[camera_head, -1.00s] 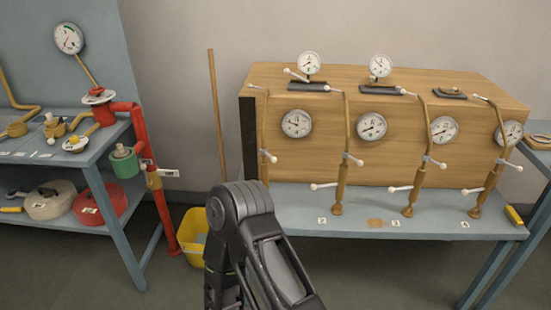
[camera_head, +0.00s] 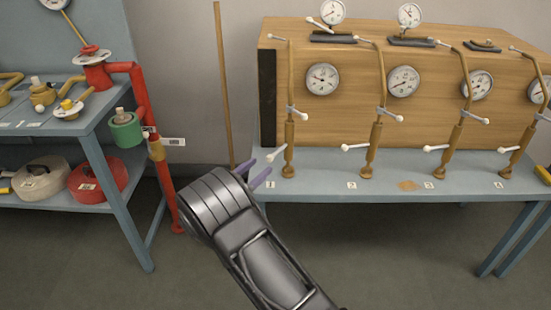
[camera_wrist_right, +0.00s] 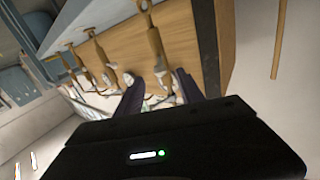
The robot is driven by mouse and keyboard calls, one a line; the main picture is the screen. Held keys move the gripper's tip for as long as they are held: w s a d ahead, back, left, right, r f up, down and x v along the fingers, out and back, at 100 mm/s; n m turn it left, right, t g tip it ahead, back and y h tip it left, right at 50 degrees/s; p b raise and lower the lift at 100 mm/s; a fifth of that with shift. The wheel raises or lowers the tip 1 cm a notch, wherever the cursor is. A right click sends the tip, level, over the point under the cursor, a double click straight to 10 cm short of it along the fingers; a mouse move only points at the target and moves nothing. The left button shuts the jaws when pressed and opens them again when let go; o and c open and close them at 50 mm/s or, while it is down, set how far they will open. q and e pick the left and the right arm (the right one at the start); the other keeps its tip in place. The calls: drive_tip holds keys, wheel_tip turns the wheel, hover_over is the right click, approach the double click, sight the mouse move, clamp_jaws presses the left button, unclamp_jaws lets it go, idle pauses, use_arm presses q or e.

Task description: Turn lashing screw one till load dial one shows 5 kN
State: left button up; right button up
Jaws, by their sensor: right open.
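Lashing screw one (camera_head: 289,145) is the leftmost brass rod on the front of the wooden box, above the label "1". A white bar crosses its middle and a white-tipped handle (camera_head: 277,153) sticks out low on its left. Load dial one (camera_head: 322,79) is the leftmost round dial on the box front; its reading is too small to tell. My right gripper (camera_head: 254,172) is open and empty, left of the screw's foot and apart from it. In the right wrist view, the screw (camera_wrist_right: 156,45) appears beyond the open fingers (camera_wrist_right: 160,92). My left gripper is out of view.
Several similar screws and dials stand to the right along the wooden box (camera_head: 430,130) on the blue bench (camera_head: 330,188). A wooden pole (camera_head: 224,90) leans at the wall. A red pipe (camera_head: 160,185) and a second bench (camera_head: 95,150) are at left.

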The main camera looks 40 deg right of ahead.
sight(273, 155)
drive_tip(key=shift+x, duration=3.9)
drive_tip(key=shift+f, duration=0.15)
clamp_jaws()
